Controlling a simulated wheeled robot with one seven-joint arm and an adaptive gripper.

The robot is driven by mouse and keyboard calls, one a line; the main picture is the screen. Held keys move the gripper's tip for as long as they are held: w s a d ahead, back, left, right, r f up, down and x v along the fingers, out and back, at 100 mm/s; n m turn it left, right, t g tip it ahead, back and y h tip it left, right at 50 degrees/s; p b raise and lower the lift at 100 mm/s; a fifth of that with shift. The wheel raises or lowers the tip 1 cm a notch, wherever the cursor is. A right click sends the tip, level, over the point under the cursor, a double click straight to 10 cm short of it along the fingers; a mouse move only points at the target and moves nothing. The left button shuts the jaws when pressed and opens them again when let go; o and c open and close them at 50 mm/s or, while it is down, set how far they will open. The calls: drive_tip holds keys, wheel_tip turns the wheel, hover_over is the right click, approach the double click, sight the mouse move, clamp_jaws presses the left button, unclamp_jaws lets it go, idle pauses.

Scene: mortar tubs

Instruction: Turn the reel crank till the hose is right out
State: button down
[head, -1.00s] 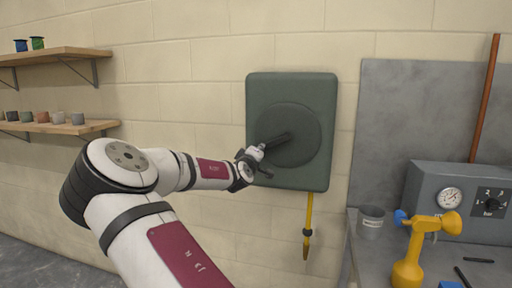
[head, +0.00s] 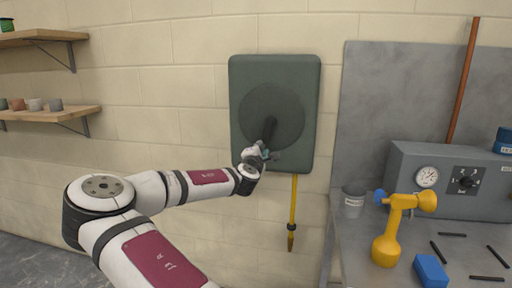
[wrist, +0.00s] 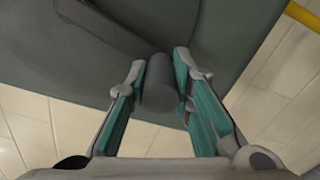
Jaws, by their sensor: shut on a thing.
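A dark green hose reel (head: 310,85) is fixed to the block wall, with a round disc (head: 255,100) on its front. Its dark crank arm (head: 270,130) points down and slightly left from the disc's middle. My gripper (head: 264,153) is at the crank's outer end, low on the disc. In the wrist view my gripper (wrist: 158,78) has its teal-padded fingers shut on the crank handle (wrist: 160,85), a dark grey cylinder. A yellow hose (head: 294,200) hangs straight down from under the reel, its tip (head: 291,243) in free air. The hose inside the reel is hidden.
A workbench (head: 350,240) at the right bears a grey cup (head: 353,205), a yellow tool (head: 386,245), a blue block (head: 431,271) and a grey gauge box (head: 410,165). Shelves (head: 55,115) with small pots are at the left.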

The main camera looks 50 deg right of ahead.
drive_tip(key=shift+s+d+f+n, duration=0.15)
drive_tip(key=shift+s+f+n, duration=0.25)
drive_tip(key=shift+n, duration=0.2)
drive_tip(key=c, duration=1.4)
unclamp_jaws()
drive_tip(key=shift+r, duration=0.15)
drive_tip(key=shift+s+a, duration=0.2)
drive_tip(key=shift+a, duration=0.15)
drive_tip(key=v, duration=1.1)
drive_tip(key=shift+a, duration=0.1)
